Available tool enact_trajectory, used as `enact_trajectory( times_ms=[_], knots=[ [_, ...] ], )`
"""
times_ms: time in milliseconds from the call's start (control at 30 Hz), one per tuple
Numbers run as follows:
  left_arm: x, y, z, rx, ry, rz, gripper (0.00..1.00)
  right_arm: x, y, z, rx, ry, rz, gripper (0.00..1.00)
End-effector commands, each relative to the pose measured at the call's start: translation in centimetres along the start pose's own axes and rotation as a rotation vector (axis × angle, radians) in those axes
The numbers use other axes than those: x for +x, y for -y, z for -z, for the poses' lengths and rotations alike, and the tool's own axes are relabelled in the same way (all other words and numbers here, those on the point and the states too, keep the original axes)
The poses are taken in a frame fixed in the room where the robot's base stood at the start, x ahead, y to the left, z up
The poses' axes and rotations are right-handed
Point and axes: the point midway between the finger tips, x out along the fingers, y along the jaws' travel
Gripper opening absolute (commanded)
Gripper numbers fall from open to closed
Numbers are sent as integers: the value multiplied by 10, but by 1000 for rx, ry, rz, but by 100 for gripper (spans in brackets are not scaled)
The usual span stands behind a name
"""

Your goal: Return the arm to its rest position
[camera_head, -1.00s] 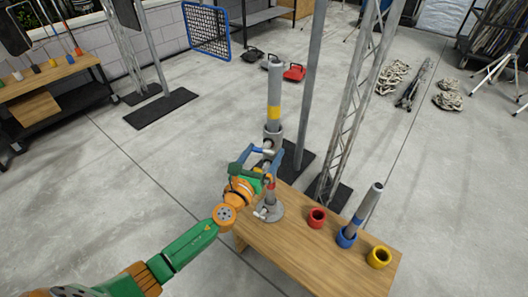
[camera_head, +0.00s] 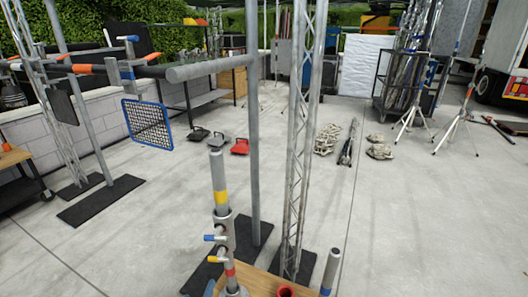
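A grey pole (camera_head: 218,178) with a yellow band stands upright in a grey stand (camera_head: 229,240) at the near end of a wooden table (camera_head: 258,286). My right gripper is not in view.
A red cup (camera_head: 287,291) and another grey tube (camera_head: 331,270) show at the bottom edge. A lattice truss (camera_head: 297,150) and upright post (camera_head: 253,140) stand behind the table. A horizontal grey bar (camera_head: 215,68) crosses at upper left. Open floor (camera_head: 430,220) lies to the right.

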Motion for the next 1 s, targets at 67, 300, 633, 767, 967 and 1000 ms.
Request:
enact_trajectory(
  times_ms=[67,300,633,767,967,1000],
  knots=[
    [-12,-64,57,-347,-114,-207,100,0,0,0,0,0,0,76],
    [-117,-184,202,-1296,-107,-835,100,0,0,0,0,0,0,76],
    [-267,-189,259,-1967,293,-1374,100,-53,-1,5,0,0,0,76],
    [-284,-158,218,-1962,289,-1371,100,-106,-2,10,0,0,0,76],
    [-298,-133,184,-1959,286,-1369,100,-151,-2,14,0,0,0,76],
    [-298,-132,184,-1959,286,-1369,100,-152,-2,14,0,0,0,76]
  ],
)
